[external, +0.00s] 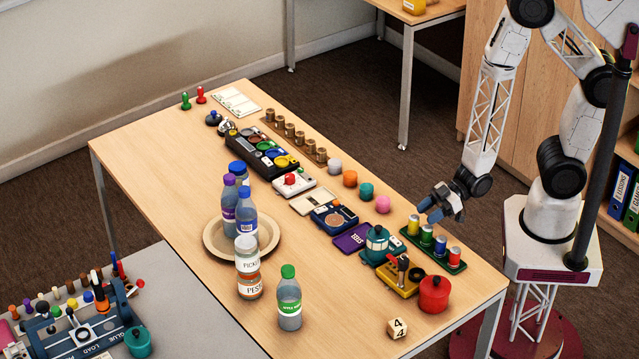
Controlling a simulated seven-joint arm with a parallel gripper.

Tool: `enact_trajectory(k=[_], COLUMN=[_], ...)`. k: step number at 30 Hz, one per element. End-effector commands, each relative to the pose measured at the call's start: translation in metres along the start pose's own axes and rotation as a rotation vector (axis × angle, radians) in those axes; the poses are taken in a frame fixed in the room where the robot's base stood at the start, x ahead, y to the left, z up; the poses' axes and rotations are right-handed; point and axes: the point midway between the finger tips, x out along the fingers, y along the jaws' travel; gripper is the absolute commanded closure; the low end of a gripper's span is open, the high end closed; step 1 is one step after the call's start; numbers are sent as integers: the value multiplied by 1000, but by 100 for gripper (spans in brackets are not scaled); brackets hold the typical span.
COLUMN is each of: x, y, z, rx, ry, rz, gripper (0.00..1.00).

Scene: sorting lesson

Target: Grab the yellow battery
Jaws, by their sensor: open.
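The yellow battery (413,225) stands upright at the far-left end of a dark green tray (462,268) near the table's right edge. A green battery (426,236), a blue battery (440,245) and a red battery (455,254) stand in a row beside it. My gripper (427,212) is open and empty. It hangs close above and to the right of the yellow battery in the picture, with its fingers pointing left. I cannot tell the exact gap between them.
A teal lantern-like thing (376,242), a yellow device (398,282) and a red pot (434,294) stand near the tray. Bottles (288,298) and a round dish (270,239) are further left.

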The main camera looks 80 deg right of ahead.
Motion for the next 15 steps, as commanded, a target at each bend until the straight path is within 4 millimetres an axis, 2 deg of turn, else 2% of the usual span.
enact_trajectory(k=[8,15], x=[7,28], y=[0,2], z=[0,1], rx=[0,0], ry=[-1,-1], rz=[-2,-2], gripper=[53,53])
